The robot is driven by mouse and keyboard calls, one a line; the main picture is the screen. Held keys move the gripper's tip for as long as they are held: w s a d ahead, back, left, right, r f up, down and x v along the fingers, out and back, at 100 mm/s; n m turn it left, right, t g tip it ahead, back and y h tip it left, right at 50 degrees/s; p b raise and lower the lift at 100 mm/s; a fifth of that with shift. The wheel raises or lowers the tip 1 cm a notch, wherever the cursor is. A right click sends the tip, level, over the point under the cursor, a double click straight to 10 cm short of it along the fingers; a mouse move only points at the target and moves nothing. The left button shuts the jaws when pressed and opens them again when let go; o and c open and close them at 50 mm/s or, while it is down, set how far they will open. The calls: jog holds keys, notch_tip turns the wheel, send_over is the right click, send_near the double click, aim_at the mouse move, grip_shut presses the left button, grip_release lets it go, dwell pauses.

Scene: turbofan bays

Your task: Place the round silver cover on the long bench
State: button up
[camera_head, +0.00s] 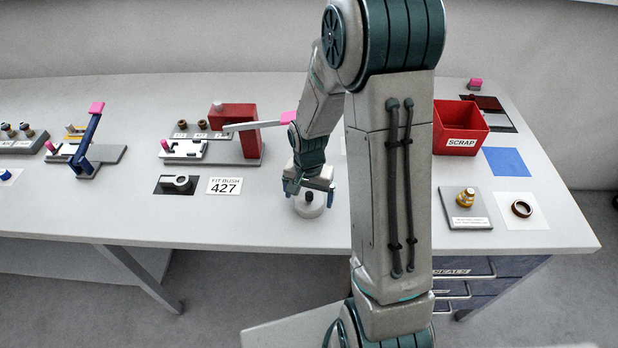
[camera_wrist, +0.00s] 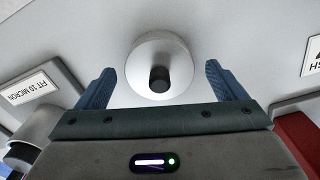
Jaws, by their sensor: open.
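The round silver cover (camera_head: 309,206) is a pale disc with a dark knob on top. It rests on the long bench (camera_head: 240,220) near its front edge, right of the "FIT BUSH 427" card. It also shows in the wrist view (camera_wrist: 158,68), with its dark knob (camera_wrist: 159,78) towards my gripper. My gripper (camera_head: 308,186) is open just above the cover. In the wrist view its two blue fingers (camera_wrist: 160,85) stand apart to the left and right of the cover. I cannot tell whether they touch anything; the cover looks ungripped.
To the left stand a red press block (camera_head: 233,120) with a grey lever, and a blue lever fixture (camera_head: 90,140). To the right are a red SCRAP bin (camera_head: 460,128), a blue mat (camera_head: 507,161) and a brass fitting (camera_head: 466,198) on a plate. Bench surface left of the cover is partly clear.

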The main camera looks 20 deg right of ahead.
aim_at(309, 195)
notch_tip(309, 195, up, 12)
jog(key=s+r+n+t, duration=0.1)
jog(key=s+r+n, duration=0.2)
jog(key=s, duration=0.5)
jog(key=s+r+n+t, duration=0.2)
jog(key=s+r+n, duration=0.1)
jog(key=s+r, duration=0.3)
jog(key=shift+s+r+n+t+b, duration=0.3)
jog(key=shift+s+b, duration=0.15)
jog(key=shift+s, duration=0.45)
jog(key=shift+a, duration=0.1)
